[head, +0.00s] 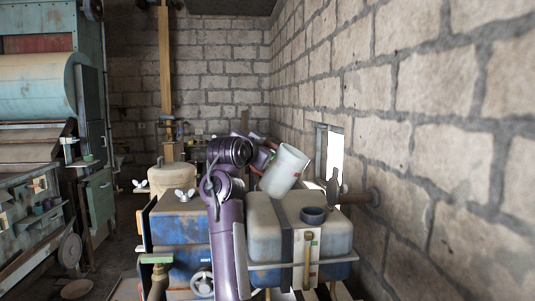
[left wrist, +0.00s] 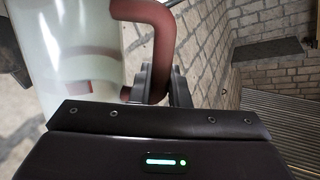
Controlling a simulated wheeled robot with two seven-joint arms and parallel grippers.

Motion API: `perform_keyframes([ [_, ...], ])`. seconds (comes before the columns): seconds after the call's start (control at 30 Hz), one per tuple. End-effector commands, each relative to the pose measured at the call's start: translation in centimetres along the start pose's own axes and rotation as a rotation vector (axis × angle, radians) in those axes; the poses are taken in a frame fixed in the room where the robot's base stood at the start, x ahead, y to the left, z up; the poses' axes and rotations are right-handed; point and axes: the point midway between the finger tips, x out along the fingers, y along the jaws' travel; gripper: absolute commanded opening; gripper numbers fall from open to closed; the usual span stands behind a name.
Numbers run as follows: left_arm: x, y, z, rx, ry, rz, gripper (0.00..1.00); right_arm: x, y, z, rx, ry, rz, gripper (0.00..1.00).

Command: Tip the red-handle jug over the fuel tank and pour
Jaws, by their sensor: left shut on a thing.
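The jug (head: 285,171) is whitish and tilted, its upper end leaning right in the head view. It is above the back of the fuel tank (head: 267,246), apart from the tank's dark filler neck (head: 312,215). In the left wrist view the jug (left wrist: 72,70) looks translucent, with its red handle (left wrist: 160,30) beside it. My left gripper (left wrist: 158,84) is shut on the red handle. No liquid stream is visible. My right gripper is not in view.
A blue machine block (head: 180,230) with wing nuts stands left of the tank. A valve-like fitting (head: 336,187) and pipe project from the brick wall (head: 440,110) close on the right. A large teal machine (head: 35,90) stands at far left. Air above the filler neck is clear.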

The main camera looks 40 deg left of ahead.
Motion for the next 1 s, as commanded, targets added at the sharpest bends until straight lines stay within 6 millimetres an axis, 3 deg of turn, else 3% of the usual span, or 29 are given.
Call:
perform_keyframes([
  [0.03,0.0,0.3,0.7,-0.040,0.011,0.000,0.00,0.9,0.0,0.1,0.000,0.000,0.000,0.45],
  [0.6,0.4,2.1,4.2,-0.411,0.084,-0.001,0.00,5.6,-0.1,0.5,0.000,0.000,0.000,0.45],
  [1.0,0.5,2.7,4.9,-0.516,0.105,-0.002,0.00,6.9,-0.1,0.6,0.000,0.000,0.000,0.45],
])
